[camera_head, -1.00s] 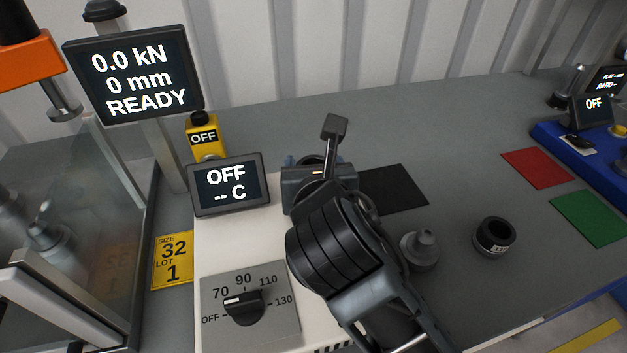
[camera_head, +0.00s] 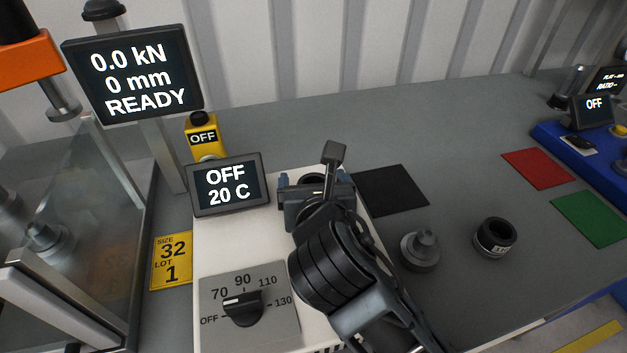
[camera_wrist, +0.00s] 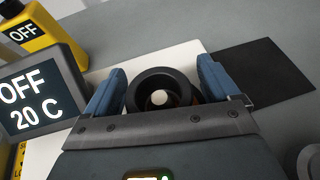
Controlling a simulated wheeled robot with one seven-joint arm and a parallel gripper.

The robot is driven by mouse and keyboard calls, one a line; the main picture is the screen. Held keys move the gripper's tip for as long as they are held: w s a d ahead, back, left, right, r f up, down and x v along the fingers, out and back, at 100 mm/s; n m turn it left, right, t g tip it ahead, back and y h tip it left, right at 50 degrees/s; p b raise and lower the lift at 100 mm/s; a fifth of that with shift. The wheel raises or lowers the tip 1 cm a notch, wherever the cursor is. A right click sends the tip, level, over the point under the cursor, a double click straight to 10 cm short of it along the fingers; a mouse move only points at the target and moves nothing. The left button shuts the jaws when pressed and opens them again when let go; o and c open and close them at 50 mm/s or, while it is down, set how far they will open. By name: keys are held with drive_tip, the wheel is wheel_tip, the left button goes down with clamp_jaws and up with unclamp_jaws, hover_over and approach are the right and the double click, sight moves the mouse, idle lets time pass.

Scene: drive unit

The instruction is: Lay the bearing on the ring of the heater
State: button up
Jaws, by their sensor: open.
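The bearing is a dark ring (camera_wrist: 143,83) between my gripper's blue fingers in the wrist view. My gripper (camera_wrist: 162,72) is open, with a finger on either side of the bearing and a visible gap at each side. The bearing appears to lie on the heater's ring, a sliver of which shows orange-brown at its right; the contact beneath is hidden. A pale round tip shows through the bore. In the head view my gripper (camera_head: 312,183) is over the back of the white heater (camera_head: 235,240), partly hiding the bearing. The heater display (camera_head: 226,186) reads OFF, 20 C.
A yellow OFF box (camera_head: 205,140) stands behind the display. A black mat (camera_head: 392,190) lies right of the heater. A grey stepped part (camera_head: 420,250) and a dark labelled ring (camera_head: 494,238) stand on the bench. The press (camera_head: 130,80) is at left.

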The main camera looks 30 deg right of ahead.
drive_tip(key=shift+r, duration=0.1)
drive_tip(key=shift+s+a+r, duration=0.15)
drive_tip(key=shift+s, duration=0.05)
drive_tip(key=v, duration=1.1)
drive_tip(key=shift+s+r, duration=0.15)
drive_tip(key=shift+s, duration=0.05)
idle(1.7)
